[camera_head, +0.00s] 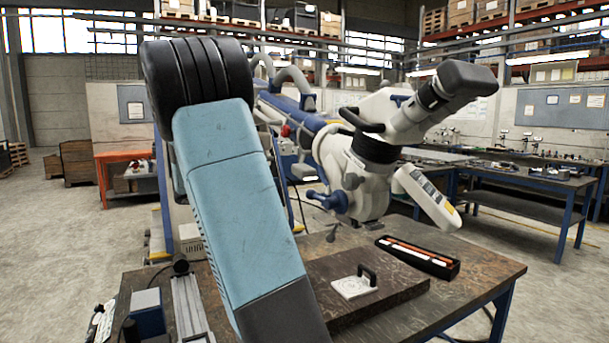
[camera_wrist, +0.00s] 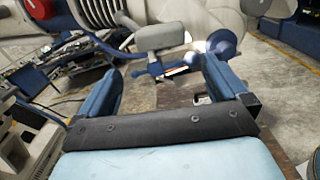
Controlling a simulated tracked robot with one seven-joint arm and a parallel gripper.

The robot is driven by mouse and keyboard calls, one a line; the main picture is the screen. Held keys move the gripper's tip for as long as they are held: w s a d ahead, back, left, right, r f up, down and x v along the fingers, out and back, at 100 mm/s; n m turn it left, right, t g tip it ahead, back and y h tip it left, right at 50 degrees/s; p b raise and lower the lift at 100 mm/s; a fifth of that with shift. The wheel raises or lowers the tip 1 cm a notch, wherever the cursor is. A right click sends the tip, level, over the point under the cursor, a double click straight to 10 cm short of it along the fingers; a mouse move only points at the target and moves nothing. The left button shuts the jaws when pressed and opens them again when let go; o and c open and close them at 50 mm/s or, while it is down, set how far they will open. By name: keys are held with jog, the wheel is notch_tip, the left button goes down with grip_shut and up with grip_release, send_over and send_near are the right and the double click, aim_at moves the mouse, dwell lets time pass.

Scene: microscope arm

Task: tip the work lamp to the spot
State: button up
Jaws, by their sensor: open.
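In the head view a large white-and-blue microscope arm (camera_head: 380,150) hangs over the workbench. A blue rounded fitting (camera_head: 333,200) sticks out low on its left side. In the wrist view a blue rounded head (camera_wrist: 223,43) with a bright glow at its left edge is at upper right, beyond my right finger; it looks like the work lamp, but I cannot be sure. My gripper (camera_wrist: 163,72) is open, its blue fingers wide apart with nothing held. A grey block (camera_wrist: 160,37) and a blue bar show beyond the gap. In the head view my gripper cannot be made out.
A brown board (camera_head: 400,288) on the workbench (camera_head: 480,268) bears a white square plate (camera_head: 353,287) with a black handle. A black tray (camera_head: 420,257) with orange-red sticks lies behind it. A grey rail (camera_head: 188,308) stands at the left. Concrete floor is open beyond.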

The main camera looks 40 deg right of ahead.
aim_at(296, 174)
jog(key=x, duration=1.3)
jog(key=shift+d, duration=0.25)
